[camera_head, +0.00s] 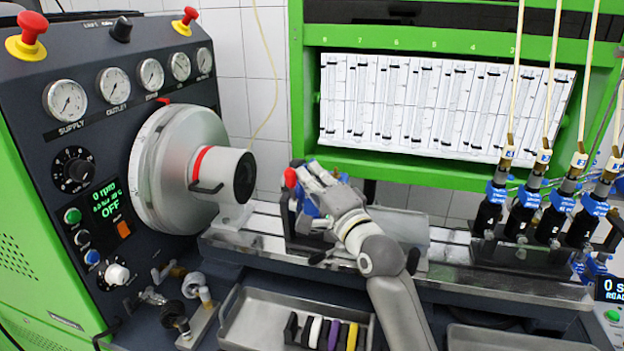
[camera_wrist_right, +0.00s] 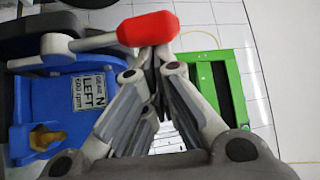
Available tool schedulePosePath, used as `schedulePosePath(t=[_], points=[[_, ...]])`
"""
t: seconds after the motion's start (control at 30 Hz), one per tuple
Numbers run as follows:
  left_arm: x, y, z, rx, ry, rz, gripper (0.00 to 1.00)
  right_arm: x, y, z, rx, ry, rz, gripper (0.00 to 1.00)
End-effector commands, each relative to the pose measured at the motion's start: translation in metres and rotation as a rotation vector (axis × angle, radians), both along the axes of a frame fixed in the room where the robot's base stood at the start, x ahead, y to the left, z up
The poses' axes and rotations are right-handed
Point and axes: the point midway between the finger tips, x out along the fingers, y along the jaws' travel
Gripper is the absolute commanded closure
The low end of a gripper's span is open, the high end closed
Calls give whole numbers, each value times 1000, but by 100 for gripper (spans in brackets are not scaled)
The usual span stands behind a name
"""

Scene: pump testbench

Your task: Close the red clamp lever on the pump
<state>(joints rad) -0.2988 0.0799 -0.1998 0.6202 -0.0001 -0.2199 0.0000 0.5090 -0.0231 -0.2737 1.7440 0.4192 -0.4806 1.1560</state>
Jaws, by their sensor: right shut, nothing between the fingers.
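The clamp lever's red knob (camera_head: 290,178) shows just left of my right gripper (camera_head: 312,176) in the head view. In the right wrist view the red knob (camera_wrist_right: 148,28) sits on a metal rod that comes in from the left, over the blue pump (camera_wrist_right: 72,95) with its white label. My right gripper's fingers (camera_wrist_right: 158,58) are shut and empty, their tips close to the knob's underside. I cannot tell whether they touch it. In the head view my gripper and arm hide most of the pump. My left gripper is not in view.
The round drive housing (camera_head: 180,165) stands left of the pump. The bench rail (camera_head: 455,250) runs right towards several hanging injectors. The green gauge frame (camera_head: 297,90) stands behind.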

Motion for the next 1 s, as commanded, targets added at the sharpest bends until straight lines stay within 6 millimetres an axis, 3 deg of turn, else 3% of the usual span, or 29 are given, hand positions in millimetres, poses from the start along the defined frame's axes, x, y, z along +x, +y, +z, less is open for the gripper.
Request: schedulePosePath(t=[0.6, 0.77, 1.0], points=[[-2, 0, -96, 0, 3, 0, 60, -33, 11, -21, -149, -434, 1, 100], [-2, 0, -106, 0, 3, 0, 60, -44, 15, -23, -152, -476, 2, 100], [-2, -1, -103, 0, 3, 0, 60, -56, 19, -34, -153, -473, 2, 100]])
